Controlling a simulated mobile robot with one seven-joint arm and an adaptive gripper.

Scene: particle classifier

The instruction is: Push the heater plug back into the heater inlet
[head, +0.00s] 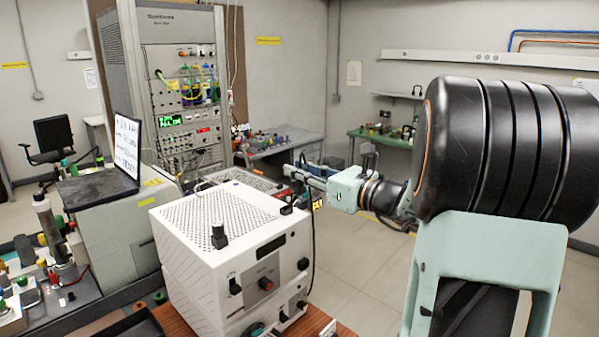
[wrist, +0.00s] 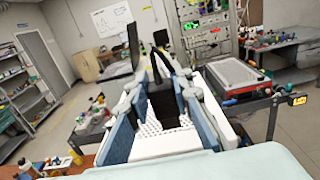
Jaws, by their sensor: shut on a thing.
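In the wrist view, the two blue-padded fingers of my gripper (wrist: 158,88) are shut on a dark piece, which I take to be the heater plug (wrist: 162,104). A black cord rises from it between the fingertips. In the head view, my gripper (head: 308,173) reaches in from the right, behind the far right corner of the white perforated box (head: 215,215). The plug is not clear in the head view. The white perforated top also shows below the fingers in the wrist view. I cannot make out the heater inlet in either view.
A perforated tray-like unit (wrist: 238,86) lies right of the fingers in the wrist view, near a small orange display (wrist: 297,99). A laptop (head: 127,145) stands left of the white box. A tall instrument rack (head: 178,90) stands behind. The floor on the right is clear.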

